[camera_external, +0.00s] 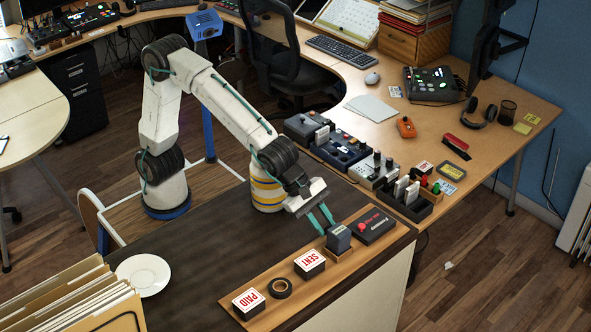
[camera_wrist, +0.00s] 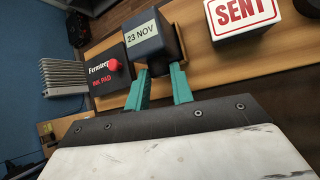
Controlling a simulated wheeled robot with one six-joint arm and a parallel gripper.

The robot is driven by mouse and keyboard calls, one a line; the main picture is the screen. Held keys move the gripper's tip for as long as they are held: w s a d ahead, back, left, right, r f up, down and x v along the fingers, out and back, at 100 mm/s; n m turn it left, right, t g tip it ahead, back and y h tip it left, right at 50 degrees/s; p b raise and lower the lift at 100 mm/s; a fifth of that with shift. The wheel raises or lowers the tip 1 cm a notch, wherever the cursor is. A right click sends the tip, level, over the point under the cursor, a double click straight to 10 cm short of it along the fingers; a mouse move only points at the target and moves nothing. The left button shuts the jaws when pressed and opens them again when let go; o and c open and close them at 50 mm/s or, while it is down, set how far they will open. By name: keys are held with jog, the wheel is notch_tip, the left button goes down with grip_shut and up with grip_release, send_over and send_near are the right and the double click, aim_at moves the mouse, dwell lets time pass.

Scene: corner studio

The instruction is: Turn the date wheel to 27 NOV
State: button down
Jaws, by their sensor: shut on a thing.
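The date stamp (camera_external: 338,240) is a dark block standing in a wooden holder near the right end of the wooden strip on the dark counter. In the wrist view the date stamp (camera_wrist: 166,46) carries a pale label (camera_wrist: 142,33) reading 23 NOV. My gripper (camera_external: 328,219) reaches down to it from the upper left. In the wrist view the two teal fingers of my gripper (camera_wrist: 160,80) are at the stamp, one on each side, shut on it.
A dark ink pad (camera_external: 374,226) with a red knob stands close right of the stamp. Left of it on the strip are a SENT block (camera_external: 309,263), a black tape roll (camera_external: 280,288) and a PAID block (camera_external: 248,302). The dark counter behind is mostly clear.

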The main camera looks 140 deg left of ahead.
jog(key=shift+f, duration=0.1)
jog(key=c, duration=1.2)
grip_release()
jog(key=v, duration=0.8)
jog(key=shift+f, duration=0.1)
